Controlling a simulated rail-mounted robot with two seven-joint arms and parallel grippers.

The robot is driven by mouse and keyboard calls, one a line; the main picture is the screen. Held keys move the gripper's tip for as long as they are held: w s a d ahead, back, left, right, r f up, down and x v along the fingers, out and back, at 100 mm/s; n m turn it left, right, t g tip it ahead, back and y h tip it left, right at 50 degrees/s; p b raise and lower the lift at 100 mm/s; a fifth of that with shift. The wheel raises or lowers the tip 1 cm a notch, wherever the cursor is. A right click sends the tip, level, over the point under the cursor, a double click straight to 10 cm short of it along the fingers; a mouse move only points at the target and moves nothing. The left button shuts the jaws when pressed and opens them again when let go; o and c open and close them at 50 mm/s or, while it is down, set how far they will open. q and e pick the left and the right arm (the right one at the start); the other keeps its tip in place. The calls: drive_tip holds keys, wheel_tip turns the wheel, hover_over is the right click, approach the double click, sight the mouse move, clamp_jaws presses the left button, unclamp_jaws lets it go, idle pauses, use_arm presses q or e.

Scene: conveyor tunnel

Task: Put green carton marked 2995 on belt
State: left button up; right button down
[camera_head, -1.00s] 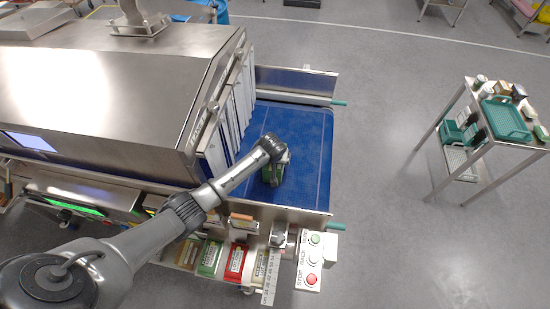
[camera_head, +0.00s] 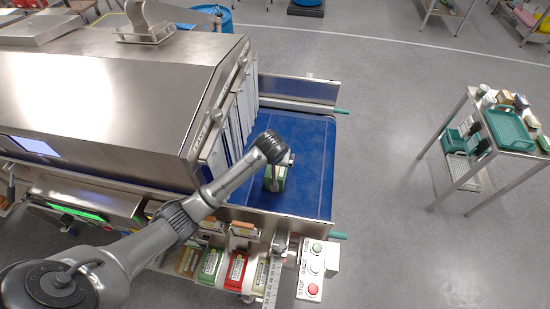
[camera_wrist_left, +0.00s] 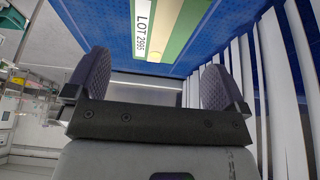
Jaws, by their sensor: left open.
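The green carton (camera_head: 275,182) rests on the blue belt (camera_head: 308,170), near the tunnel's strip curtain. In the left wrist view the green carton (camera_wrist_left: 178,32) shows a white label reading LOT 2995, at the top of the picture beyond the fingertips. My left gripper (camera_head: 284,161) is just above and behind the carton in the head view. In the wrist view its two dark fingers (camera_wrist_left: 158,82) are spread wide with nothing between them. The carton appears clear of the fingers. My right gripper is not in view.
Several cartons, including a green one (camera_head: 209,264) and a red one (camera_head: 236,270), stand in a rack at the belt's front. A button box (camera_head: 314,268) is at its right end. White curtain strips (camera_head: 238,112) hang left of the belt. A trolley (camera_head: 490,125) stands far right.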

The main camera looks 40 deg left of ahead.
use_arm(q)
drive_tip(key=shift+v, duration=1.5)
drive_tip(key=shift+m, duration=0.3)
drive_tip(key=shift+w+a+r+m, duration=0.1)
drive_tip(key=shift+w+m, duration=0.05)
drive_tip(key=shift+m, duration=0.95)
drive_tip(key=s+d+r+m+t, duration=0.3)
drive_tip(key=d+r+m+t, duration=0.35)
drive_tip(key=r, duration=0.65)
drive_tip(key=s+d+f+g+p, duration=0.1)
drive_tip(key=s+f, duration=0.3)
drive_tip(key=s, duration=0.6)
drive_tip(key=s+d+f+n+g+h+p, duration=0.1)
drive_tip(key=s+d+f+g, duration=0.2)
drive_tip(key=s, duration=0.7)
drive_tip(key=s+d+f+g+h+p, duration=0.1)
drive_tip(key=s+d+f+g, duration=0.1)
drive_tip(key=s+f, duration=0.5)
drive_tip(key=s+d, duration=0.1)
drive_tip(key=s, duration=0.2)
drive_tip(key=shift+f, duration=0.25)
